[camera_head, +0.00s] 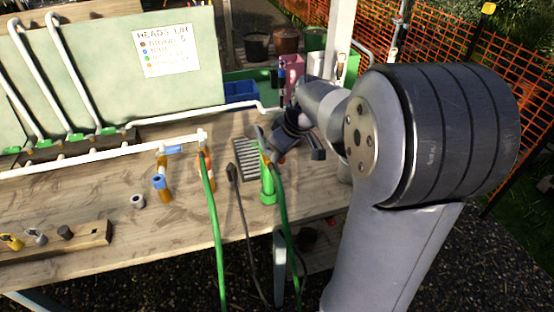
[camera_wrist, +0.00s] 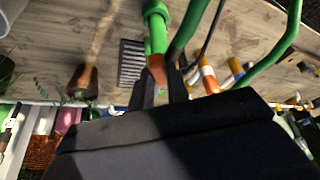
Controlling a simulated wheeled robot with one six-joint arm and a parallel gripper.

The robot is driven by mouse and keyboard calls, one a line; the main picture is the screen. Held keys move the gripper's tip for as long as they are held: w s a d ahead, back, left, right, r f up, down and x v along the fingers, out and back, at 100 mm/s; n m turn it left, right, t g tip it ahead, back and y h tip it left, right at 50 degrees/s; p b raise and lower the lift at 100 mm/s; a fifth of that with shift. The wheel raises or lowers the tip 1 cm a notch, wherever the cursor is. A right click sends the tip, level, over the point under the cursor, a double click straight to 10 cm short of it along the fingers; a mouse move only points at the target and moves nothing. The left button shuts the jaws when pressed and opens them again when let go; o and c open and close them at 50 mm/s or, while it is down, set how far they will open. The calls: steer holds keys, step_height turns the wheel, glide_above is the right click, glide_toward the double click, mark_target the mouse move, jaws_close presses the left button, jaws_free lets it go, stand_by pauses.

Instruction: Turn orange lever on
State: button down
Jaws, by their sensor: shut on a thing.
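The orange lever (camera_wrist: 157,70) sits at the end of an upright green fitting (camera_wrist: 155,32) in the wrist view. My gripper (camera_wrist: 160,92) has its dark fingers on either side of the lever and is shut on it. In the head view the green fitting (camera_head: 268,186) stands near the table's front edge, beside a dark slotted grate. My gripper (camera_head: 262,140) reaches it from the upper right, and the lever is mostly hidden there. I cannot tell the lever's exact angle.
Green hoses (camera_head: 218,240) hang over the table's front edge. An orange-and-blue valve (camera_head: 160,187) and white pipes (camera_head: 110,156) are to the left. A wooden rack (camera_head: 60,240) is at the front left. Pots (camera_head: 286,40) and a blue bin (camera_head: 240,91) stand behind.

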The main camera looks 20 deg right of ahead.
steer(key=shift+w+d+n+g+y+b, duration=0.2)
steer(key=shift+w+d+n+g+y, duration=0.3)
steer(key=shift+n, duration=1.35)
steer(key=shift+w+d+n+g+y+b, duration=0.15)
steer(key=shift+w+n+g, duration=0.5)
steer(key=shift+n, duration=1.15)
steer(key=shift+w+d+n+g+y+b, duration=0.3)
steer(key=shift+w+n+g, duration=0.3)
steer(key=shift+n, duration=1.25)
steer(key=c, duration=1.4)
jaws_free()
steer(key=shift+o, duration=0.2)
steer(key=shift+r, duration=0.1)
steer(key=v, duration=1)
steer(key=shift+r, duration=0.3)
